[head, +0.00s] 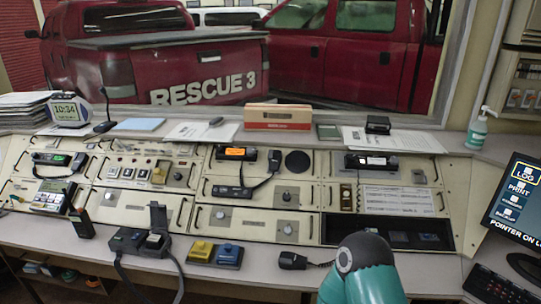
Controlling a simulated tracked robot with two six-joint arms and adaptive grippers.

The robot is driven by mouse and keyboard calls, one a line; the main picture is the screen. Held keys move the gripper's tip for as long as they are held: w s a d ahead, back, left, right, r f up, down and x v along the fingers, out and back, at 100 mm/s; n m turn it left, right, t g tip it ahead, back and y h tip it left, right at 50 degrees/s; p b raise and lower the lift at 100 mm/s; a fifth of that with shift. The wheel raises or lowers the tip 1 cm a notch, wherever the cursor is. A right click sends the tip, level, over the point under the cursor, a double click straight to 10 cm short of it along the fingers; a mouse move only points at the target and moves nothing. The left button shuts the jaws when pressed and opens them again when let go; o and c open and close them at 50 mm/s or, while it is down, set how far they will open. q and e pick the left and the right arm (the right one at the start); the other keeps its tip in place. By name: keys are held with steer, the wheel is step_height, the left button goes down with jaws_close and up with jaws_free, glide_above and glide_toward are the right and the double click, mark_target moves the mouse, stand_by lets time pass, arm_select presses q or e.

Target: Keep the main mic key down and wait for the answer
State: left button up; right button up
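No label marks which microphone is the main one. A desk microphone (106,124) with a thin neck stands on the ledge at the left, beside the clock. A black hand mic (292,261) with a cord lies on the front desk, just left of my teal arm link. Another hand mic (274,160) hangs on the middle console panel, and one more (78,161) is at the left radio. I cannot tell whether any key is pressed. My teal arm link comes in from the bottom, right of centre; neither gripper shows.
Yellow (200,251) and blue (229,255) blocks and a black two-part device (142,242) with cables sit on the front desk. A monitor (513,203) and keyboard (502,288) are at the right. A sanitizer bottle (478,130) stands on the ledge. Red trucks show behind the window.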

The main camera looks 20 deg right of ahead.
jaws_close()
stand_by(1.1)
